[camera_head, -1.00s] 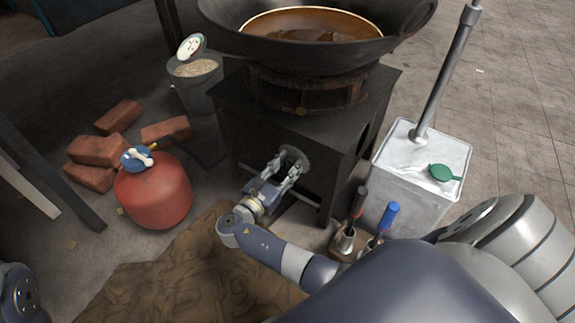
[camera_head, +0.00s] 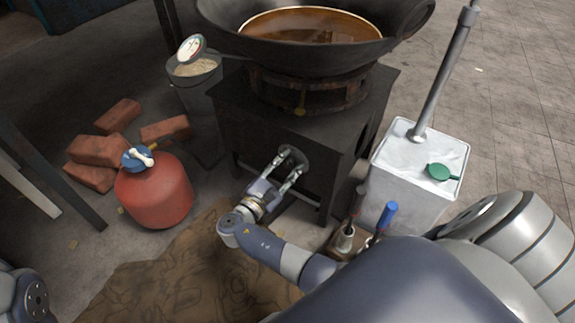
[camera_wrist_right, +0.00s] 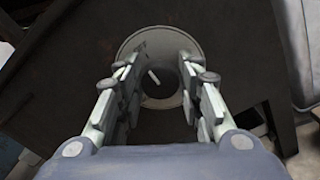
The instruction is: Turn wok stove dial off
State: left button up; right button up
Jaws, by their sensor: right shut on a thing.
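The dark wok stove (camera_head: 290,118) stands at the centre of the head view, with the large wok (camera_head: 305,48) of brown liquid on top. The stove dial (camera_head: 293,153) is on its front face, mostly hidden by my right gripper (camera_head: 289,166). The right wrist view shows the round grey dial (camera_wrist_right: 160,36) with a white mark near its middle. My right gripper (camera_wrist_right: 160,82) has one finger on each side of the dial and is shut on it. My left gripper is out of view; only part of my left arm shows at the lower left.
A red gas canister (camera_head: 153,192) and several bricks (camera_head: 98,152) are left of the stove. A white metal can (camera_head: 412,175) stands at right. A brown cloth (camera_head: 190,265) lies in front.

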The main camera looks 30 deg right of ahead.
jog(key=shift+w, duration=0.1)
dwell(0.4)
jog(key=o, duration=1)
jog(key=shift+o, duration=0.2)
jog(key=shift+a, duration=0.25)
jog(key=v, duration=1.1)
jog(key=shift+s+a, duration=0.25)
